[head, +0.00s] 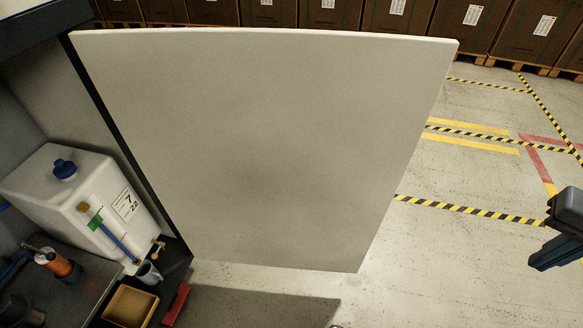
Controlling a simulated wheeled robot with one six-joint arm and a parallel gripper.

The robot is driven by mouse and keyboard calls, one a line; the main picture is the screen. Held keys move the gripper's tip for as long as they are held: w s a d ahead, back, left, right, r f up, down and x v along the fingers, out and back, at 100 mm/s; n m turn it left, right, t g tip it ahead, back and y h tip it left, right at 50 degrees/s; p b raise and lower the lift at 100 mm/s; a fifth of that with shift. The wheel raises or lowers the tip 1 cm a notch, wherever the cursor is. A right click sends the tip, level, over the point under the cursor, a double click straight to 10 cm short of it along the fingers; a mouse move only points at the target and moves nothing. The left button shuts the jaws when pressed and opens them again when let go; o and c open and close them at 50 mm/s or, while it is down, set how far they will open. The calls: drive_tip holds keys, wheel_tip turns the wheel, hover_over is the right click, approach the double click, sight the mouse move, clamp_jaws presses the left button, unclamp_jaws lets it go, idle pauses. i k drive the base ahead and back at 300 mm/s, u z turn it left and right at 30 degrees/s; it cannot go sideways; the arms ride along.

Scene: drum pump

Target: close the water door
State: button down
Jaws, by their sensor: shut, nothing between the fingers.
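The water door (270,150) is a large plain pale panel that fills the middle of the head view. It stands open, swung out from the cabinet, with its left edge along the dark cabinet frame (125,145). Its free edge is on the right. My gripper (548,252) is at the right edge of the view, partly cut off. It is shut and empty, clear of the door, with a gap of floor between them. No handle shows on the visible face.
Inside the cabinet are a white canister (75,200) with a blue cap, an orange fitting (58,264) and a yellow bin (130,305). A red object (176,305) lies beside the bin. Brown cartons (395,22) line the back. Taped floor (465,235) on the right is clear.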

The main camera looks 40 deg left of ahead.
sight(293, 148)
drive_tip(key=i, duration=3.75)
drive_tip(key=u, duration=4.7)
